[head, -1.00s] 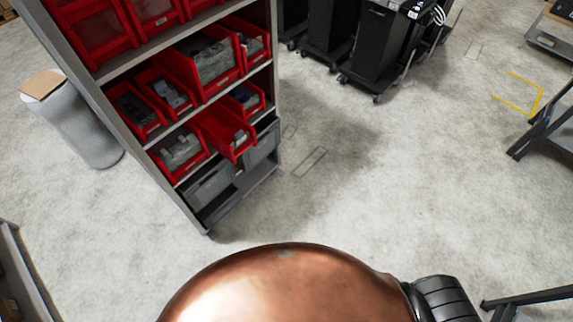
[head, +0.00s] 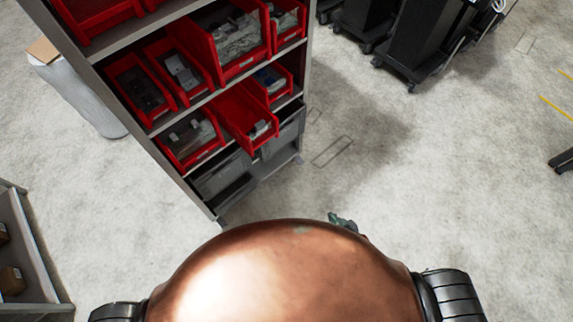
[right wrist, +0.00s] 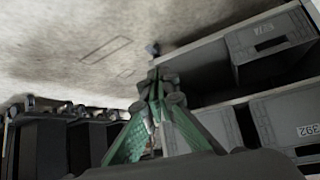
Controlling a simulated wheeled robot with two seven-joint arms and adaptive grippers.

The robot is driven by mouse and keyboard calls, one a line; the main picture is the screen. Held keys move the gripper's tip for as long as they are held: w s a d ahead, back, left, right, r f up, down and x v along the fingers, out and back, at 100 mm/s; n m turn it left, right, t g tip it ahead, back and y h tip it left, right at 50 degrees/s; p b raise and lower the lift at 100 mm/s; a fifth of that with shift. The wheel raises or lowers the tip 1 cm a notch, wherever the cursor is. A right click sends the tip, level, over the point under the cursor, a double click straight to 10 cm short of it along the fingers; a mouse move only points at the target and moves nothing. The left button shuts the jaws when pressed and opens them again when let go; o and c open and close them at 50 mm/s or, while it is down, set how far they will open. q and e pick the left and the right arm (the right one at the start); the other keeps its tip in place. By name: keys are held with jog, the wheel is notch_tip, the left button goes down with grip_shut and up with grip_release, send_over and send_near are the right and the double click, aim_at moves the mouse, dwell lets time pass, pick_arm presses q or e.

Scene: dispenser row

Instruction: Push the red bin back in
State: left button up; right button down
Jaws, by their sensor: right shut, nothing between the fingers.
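One red bin (head: 247,117) sticks out from the lower red row of the shelf rack (head: 133,137), past the bins on either side. It is tilted in the picture and holds some small parts. My right gripper (head: 342,222) is partly visible beyond my copper-coloured body, apart from the bin and lower in the picture. In the right wrist view its green fingers (right wrist: 155,92) are shut and empty, in front of grey bins. The red bin does not show in that view. My left gripper is not in view.
Grey bins (head: 222,176) fill the rack's bottom row; one grey bin (right wrist: 272,35) shows close in the right wrist view. Black wheeled bins (head: 415,45) stand at the back right. A grey cylinder (head: 85,95) stands left of the rack. The floor right of the rack is clear.

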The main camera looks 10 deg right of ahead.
jog(key=w+a+r+n+t+y+b, duration=0.1)
jog(key=w+a+r+t+y+b, duration=0.15)
jog(key=w+a+r, duration=0.55)
jog(key=n+t+y+b, duration=0.3)
jog(key=t+y+b, duration=0.1)
jog(key=y+b, duration=0.15)
send_near(265, 142)
jog(key=v, duration=0.3)
jog(key=b+x, duration=0.2)
jog(key=x, duration=0.6)
jog(key=shift+w+b, duration=0.1)
jog(key=shift+b, duration=0.3)
jog(key=shift+w+a, duration=0.2)
jog(key=shift+w, duration=0.15)
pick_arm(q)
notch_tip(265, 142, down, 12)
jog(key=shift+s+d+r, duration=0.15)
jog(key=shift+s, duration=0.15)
